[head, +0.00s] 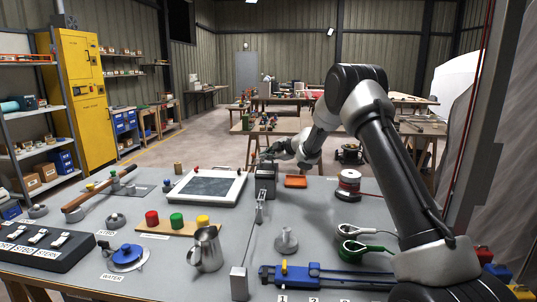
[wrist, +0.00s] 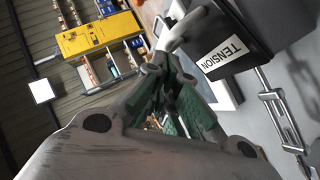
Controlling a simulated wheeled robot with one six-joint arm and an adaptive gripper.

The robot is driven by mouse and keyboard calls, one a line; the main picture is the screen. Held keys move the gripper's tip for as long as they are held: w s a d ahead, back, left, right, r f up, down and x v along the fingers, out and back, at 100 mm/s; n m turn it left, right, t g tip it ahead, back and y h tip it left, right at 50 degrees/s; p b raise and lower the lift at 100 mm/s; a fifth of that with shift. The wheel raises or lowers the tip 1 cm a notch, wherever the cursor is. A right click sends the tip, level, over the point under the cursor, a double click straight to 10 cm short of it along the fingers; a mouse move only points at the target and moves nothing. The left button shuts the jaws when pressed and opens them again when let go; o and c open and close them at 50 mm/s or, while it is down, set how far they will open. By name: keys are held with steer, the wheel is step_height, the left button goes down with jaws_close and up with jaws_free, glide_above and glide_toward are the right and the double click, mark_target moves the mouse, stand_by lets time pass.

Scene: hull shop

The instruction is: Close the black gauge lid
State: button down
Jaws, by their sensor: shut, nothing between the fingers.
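The black gauge box (head: 265,186) stands near the middle of the grey table in the head view. In the wrist view the dark box (wrist: 262,22) is at the upper right, with a white TENSION label (wrist: 226,50) on its face. I cannot tell the lid clearly from the box, nor how far open it is. My gripper (head: 269,156) is just above and behind the box in the head view. In the wrist view its green-padded fingers (wrist: 163,72) are together and empty, left of the box. I cannot tell whether they touch it.
A metal linkage (head: 260,207) runs from the box toward the front. A white-framed dark panel (head: 207,187) lies left of the box, and an orange tray (head: 296,181) lies right. A steel jug (head: 206,248) and colored buttons (head: 176,220) stand nearer. Clear table lies around the orange tray.

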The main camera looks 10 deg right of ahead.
mark_target(268, 168)
steer(key=shift+w+d+f, duration=0.1)
stand_by(0.3)
steer(key=w, duration=0.1)
steer(key=w+f, duration=0.1)
steer(key=shift+w+d+f, duration=0.2)
steer(key=shift+w+d, duration=0.1)
steer(key=shift+d, duration=0.1)
